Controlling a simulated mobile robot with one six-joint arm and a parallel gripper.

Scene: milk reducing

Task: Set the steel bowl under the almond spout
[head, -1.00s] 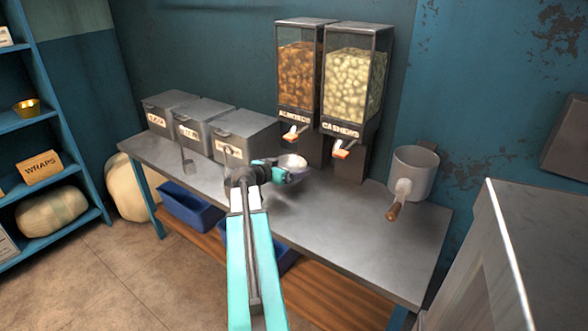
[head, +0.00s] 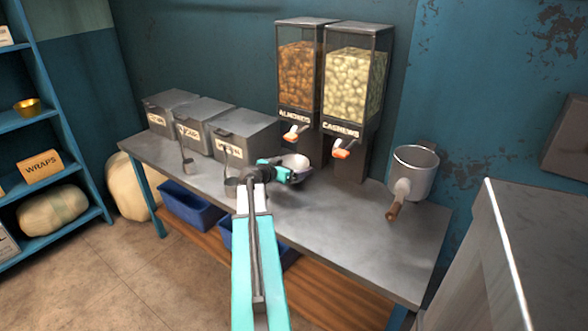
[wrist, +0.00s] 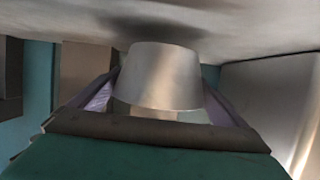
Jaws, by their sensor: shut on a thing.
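The steel bowl (head: 297,161) is over the counter, below the almond spout (head: 293,135) and a little in front of it. My gripper (head: 287,174) is shut on the bowl from the left and front. In the wrist view the steel bowl (wrist: 162,75) sits between the two fingers, its side facing the camera. The counter surface is close to the bowl there, with a dark shadow beside it. I cannot tell whether the bowl touches the counter. The almond dispenser (head: 299,75) is filled with brown nuts.
The cashew dispenser (head: 353,80) and its spout (head: 342,150) stand just right of the almond one. Several grey lidded bins (head: 246,137) line the counter's left side. A grey pot with a handle (head: 414,172) is at the right. The counter's front right (head: 370,235) is clear.

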